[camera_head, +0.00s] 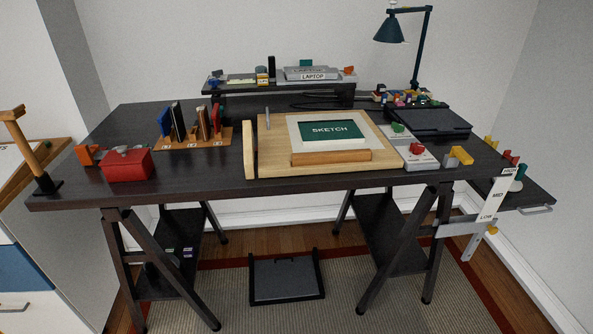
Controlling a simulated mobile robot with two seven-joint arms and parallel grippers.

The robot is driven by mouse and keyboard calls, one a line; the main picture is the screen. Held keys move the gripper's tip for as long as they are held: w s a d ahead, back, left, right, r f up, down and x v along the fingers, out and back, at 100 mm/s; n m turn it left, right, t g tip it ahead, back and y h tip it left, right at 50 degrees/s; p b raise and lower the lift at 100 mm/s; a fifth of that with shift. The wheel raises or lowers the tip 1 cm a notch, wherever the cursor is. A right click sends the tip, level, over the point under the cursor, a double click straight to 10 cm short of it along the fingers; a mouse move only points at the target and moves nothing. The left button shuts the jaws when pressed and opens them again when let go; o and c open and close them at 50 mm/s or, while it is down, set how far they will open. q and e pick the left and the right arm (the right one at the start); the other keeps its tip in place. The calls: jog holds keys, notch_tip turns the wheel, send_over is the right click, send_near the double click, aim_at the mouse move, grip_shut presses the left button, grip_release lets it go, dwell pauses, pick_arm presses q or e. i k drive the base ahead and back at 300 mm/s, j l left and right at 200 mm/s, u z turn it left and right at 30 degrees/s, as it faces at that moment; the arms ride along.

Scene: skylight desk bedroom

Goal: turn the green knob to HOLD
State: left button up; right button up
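The green knob (398,128) sits on a pale grey panel (421,162) on the right part of the dark desk (220,185). A red knob (417,149) is on the same panel, nearer the front edge. Small markings around the knobs are too small to read, so I cannot tell which setting the green knob points at or where HOLD is. Neither of my grippers shows in the head view.
Left of the panel, a wooden board (268,165) carries a framed SKETCH sign (336,131). A yellow bracket (460,155) stands to the right, and a dark flat tray (430,121) lies behind. A red box (126,165) is at the left front.

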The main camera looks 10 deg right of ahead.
aim_at(398, 127)
jog(key=z, duration=1.75)
jog(key=i+j, duration=0.3)
jog(key=i, duration=0.15)
jog(key=i+j, duration=0.3)
jog(key=i, duration=0.2)
